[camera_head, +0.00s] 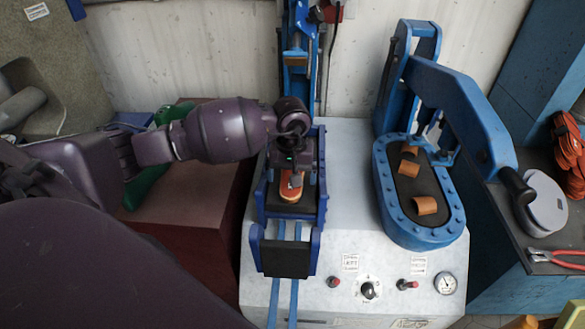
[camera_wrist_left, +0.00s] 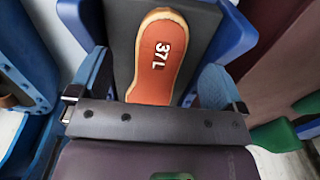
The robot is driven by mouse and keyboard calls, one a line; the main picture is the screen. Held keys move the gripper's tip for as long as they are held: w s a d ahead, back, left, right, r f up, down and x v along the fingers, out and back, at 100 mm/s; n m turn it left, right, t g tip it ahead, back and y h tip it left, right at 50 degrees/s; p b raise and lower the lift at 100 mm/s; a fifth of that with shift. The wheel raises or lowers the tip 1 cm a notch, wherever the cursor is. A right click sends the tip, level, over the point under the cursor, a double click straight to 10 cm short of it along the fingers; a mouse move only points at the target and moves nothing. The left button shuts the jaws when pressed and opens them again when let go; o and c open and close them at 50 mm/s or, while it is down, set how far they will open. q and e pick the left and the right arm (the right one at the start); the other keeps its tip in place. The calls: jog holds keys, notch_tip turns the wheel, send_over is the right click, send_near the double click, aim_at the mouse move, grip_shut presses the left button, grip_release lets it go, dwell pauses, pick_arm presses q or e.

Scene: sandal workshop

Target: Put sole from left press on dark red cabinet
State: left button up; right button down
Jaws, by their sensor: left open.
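The orange-red sole (camera_head: 291,188), with a light rim, lies on the black bed of the blue left press (camera_head: 318,205). In the left wrist view the sole (camera_wrist_left: 150,78) shows the white mark "37 L". My left gripper (camera_head: 293,180) is over the press and hides part of the sole. In the wrist view its two blue fingers are apart, one on each side of the sole, with visible gaps; their height relative to it is hard to tell. The dark red cabinet (camera_head: 190,215) stands left of the press, partly under my left arm. My right gripper is out of view.
A blue right press (camera_head: 425,238) holds several curved tan pieces (camera_head: 425,205). Grey-white sole shapes (camera_head: 547,205) and red pliers (camera_head: 555,260) lie on the right bench. Green objects (camera_head: 145,185) are on the cabinet's left side. The cabinet's front top is clear.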

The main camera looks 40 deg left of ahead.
pick_arm(q)
notch_tip(320, 180, down, 2)
jog(key=shift+f+b, duration=0.2)
jog(key=shift+b, duration=0.4)
jog(key=shift+f, duration=0.4)
jog(key=shift+f+b, duration=0.15)
jog(key=shift+b, duration=0.2)
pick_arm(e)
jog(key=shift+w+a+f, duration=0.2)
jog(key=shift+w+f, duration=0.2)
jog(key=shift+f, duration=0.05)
pick_arm(q)
jog(key=shift+c, duration=0.2)
jog(key=c, duration=1)
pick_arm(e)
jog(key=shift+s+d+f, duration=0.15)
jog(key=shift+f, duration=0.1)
pick_arm(q)
jog(key=shift+w+a+r, duration=0.15)
jog(key=shift+w+r, duration=0.1)
jog(key=shift+w+a+r, duration=0.4)
jog(key=shift+w+r, duration=0.25)
jog(key=shift+r, duration=0.2)
